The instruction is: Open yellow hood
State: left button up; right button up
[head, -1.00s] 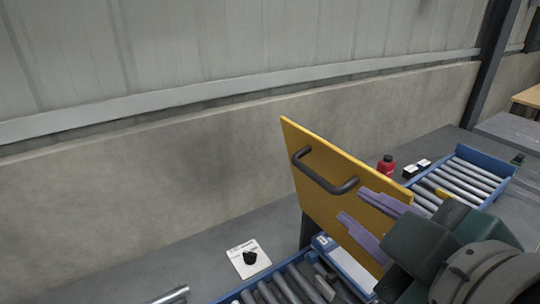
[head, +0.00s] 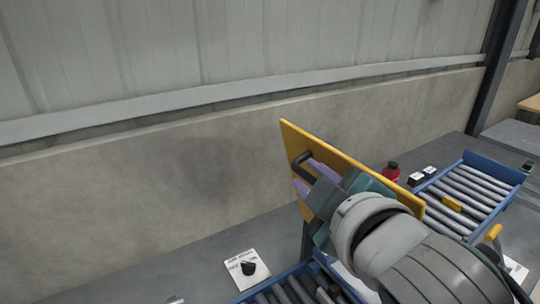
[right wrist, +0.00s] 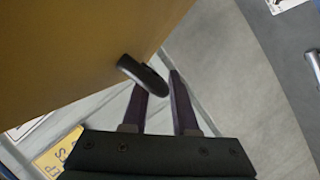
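The yellow hood (head: 345,155) is a flat panel standing steeply raised in the middle of the head view. Its dark bar handle (head: 302,158) shows at the upper left of its face, the rest hidden behind my right gripper. My right gripper (head: 311,180) is open, with purple fingers close to the handle. In the right wrist view the hood (right wrist: 70,45) fills the upper left. The handle's rounded end (right wrist: 143,75) overlaps the left fingertip, and the two fingers (right wrist: 159,82) are apart. I cannot tell whether they touch the handle. My left gripper is not in view.
Another blue roller tray (head: 275,292) lies below the hood. A concrete wall (head: 150,190) runs behind.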

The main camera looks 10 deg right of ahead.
jog(key=shift+w, duration=0.1)
grip_shut()
dwell(1.4)
